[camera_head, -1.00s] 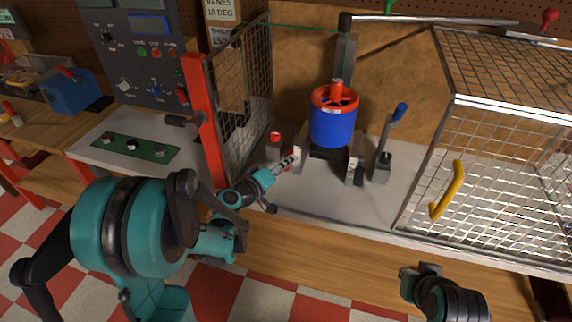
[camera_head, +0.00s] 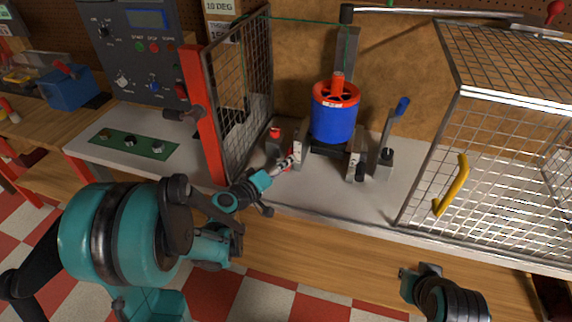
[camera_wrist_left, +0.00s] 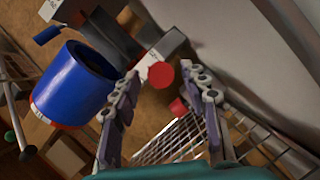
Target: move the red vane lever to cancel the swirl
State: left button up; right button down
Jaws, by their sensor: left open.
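The blue duct (camera_head: 333,124) with its red rotor rim (camera_head: 336,93) stands upright on a dark mount; it also shows in the left wrist view (camera_wrist_left: 72,88). My left gripper (camera_head: 289,163) is low at the duct's left side, beside a pale block. In the left wrist view, the left gripper (camera_wrist_left: 166,88) is open. A round red knob (camera_wrist_left: 160,74), which looks like the red vane lever's end, lies between its fingers in the picture; contact cannot be told. The lever's shaft is mostly hidden. My right gripper (camera_head: 422,272) is at the lower right, its fingers unclear.
A red knob on a grey box (camera_head: 275,133) stands behind my left gripper. A blue-handled lever (camera_head: 402,107) stands right of the duct. A mesh panel with a red post (camera_head: 203,120) is at left, a mesh cage with a yellow handle (camera_head: 453,187) at right.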

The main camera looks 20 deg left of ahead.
pick_arm(q)
jog(key=v, duration=1)
jog(key=shift+s+a+r, duration=0.1)
jog(key=shift+s, duration=0.2)
jog(key=s+d+f+m+g+y, duration=0.1)
jog(key=s+d+f+m+g, duration=0.25)
jog(key=s+d+g, duration=0.2)
jog(key=s+a+m+g+y, duration=0.1)
jog(key=s+m+y, duration=0.3)
jog(key=s, duration=0.5)
jog(key=shift+s+a+g+y, duration=0.3)
jog(key=shift+s+a+g, duration=0.05)
jog(key=shift+g, duration=0.2)
